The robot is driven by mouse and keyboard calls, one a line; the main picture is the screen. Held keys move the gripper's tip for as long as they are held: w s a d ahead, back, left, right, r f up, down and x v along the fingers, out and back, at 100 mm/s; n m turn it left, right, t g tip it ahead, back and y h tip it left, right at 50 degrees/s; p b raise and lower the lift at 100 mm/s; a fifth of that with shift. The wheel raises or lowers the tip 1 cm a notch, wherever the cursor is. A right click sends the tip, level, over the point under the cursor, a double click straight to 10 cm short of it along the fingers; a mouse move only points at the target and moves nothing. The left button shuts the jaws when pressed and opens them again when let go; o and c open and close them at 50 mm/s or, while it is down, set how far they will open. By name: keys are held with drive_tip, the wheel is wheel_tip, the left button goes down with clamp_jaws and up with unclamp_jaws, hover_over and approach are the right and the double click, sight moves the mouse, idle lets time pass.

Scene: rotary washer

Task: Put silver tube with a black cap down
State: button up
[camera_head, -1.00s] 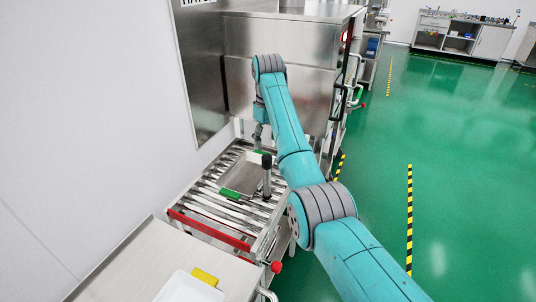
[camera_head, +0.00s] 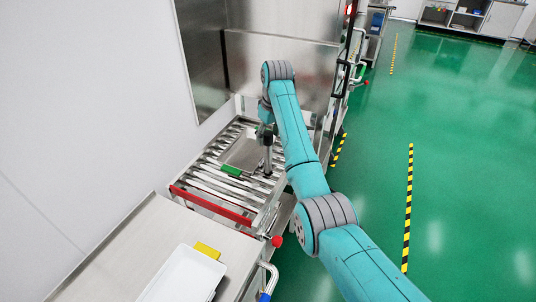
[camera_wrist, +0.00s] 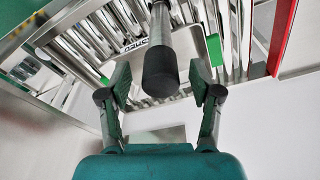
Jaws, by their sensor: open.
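The silver tube with a black cap (camera_head: 268,157) stands upright at the right side of the roller rack, next to a shallow metal tray (camera_head: 240,155). In the wrist view, its black cap (camera_wrist: 160,74) faces the camera and lies between my fingers, with a gap on each side. My gripper (camera_wrist: 159,84) is open and holds nothing.
The roller rack (camera_head: 206,184) has a red front bar (camera_head: 210,205) and leads to a steel washer (camera_head: 280,75). A green tag (camera_head: 231,170) sits on the metal tray's edge. In front, a bench holds a white tray (camera_head: 183,275) and a yellow block (camera_head: 207,250). Green floor is clear at right.

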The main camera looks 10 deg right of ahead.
sight(267, 143)
drive_tip(key=f, duration=0.4)
drive_tip(key=shift+w+a+f, duration=0.1)
drive_tip(key=shift+w+a, duration=0.05)
drive_tip(key=shift+w, duration=0.05)
clamp_jaws()
